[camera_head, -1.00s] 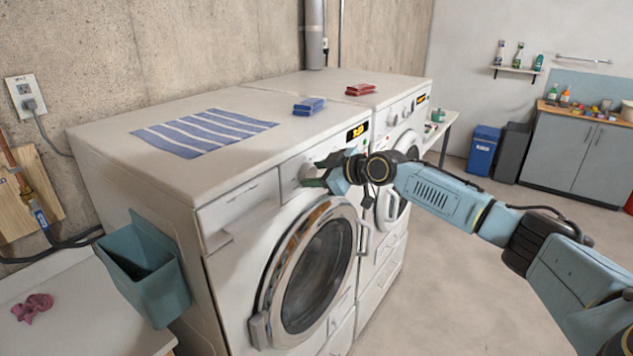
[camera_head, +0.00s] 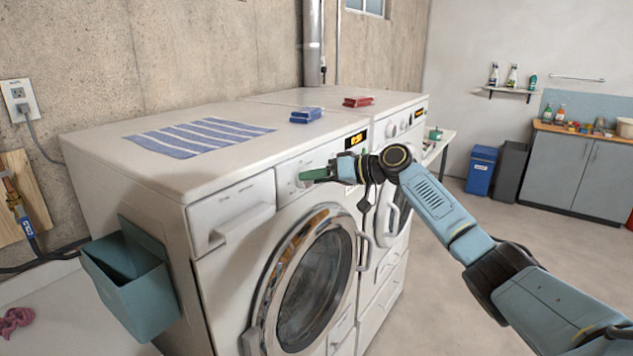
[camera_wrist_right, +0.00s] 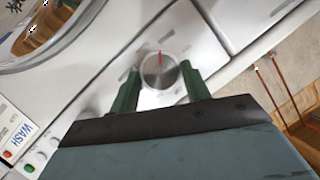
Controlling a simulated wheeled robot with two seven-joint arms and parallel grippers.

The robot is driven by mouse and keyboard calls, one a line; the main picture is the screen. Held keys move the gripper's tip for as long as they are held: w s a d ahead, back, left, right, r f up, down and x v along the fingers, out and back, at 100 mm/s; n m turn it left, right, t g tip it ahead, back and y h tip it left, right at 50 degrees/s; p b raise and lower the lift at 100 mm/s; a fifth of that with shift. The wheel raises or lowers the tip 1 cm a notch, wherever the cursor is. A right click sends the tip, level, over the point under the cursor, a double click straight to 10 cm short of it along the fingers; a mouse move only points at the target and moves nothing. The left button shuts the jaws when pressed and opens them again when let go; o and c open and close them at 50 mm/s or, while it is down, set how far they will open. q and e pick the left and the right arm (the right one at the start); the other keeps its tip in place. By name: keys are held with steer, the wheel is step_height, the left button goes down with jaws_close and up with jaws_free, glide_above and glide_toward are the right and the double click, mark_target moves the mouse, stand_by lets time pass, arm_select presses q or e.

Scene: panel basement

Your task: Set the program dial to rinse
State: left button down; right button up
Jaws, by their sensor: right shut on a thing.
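The program dial (camera_wrist_right: 160,70) is a round silver knob with a red pointer line, on the front panel of the near washing machine (camera_head: 225,290). In the right wrist view the red line points to the top of the picture. My right gripper (camera_head: 312,174) is at this panel, its green fingers on both sides of the dial and shut on it. In the head view the gripper partly covers the dial (camera_head: 302,180). The program marks around the dial are too blurred to read. My left gripper is not in view.
A striped blue cloth (camera_head: 197,138), a blue box (camera_head: 306,115) and a red box (camera_head: 358,101) lie on the machine tops. A teal bin (camera_head: 135,290) hangs on the near machine's left side. A second machine (camera_head: 405,150) stands beyond. Open floor lies to the right.

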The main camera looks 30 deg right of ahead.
steer(key=shift+m+y, duration=0.3)
steer(key=shift+m, duration=0.1)
stand_by(0.3)
steer(key=o, duration=1)
steer(key=shift+w, duration=0.1)
steer(key=b+v, duration=0.3)
steer(key=v, duration=1)
steer(key=shift+s+b, duration=0.25)
steer(key=shift+b, duration=0.05)
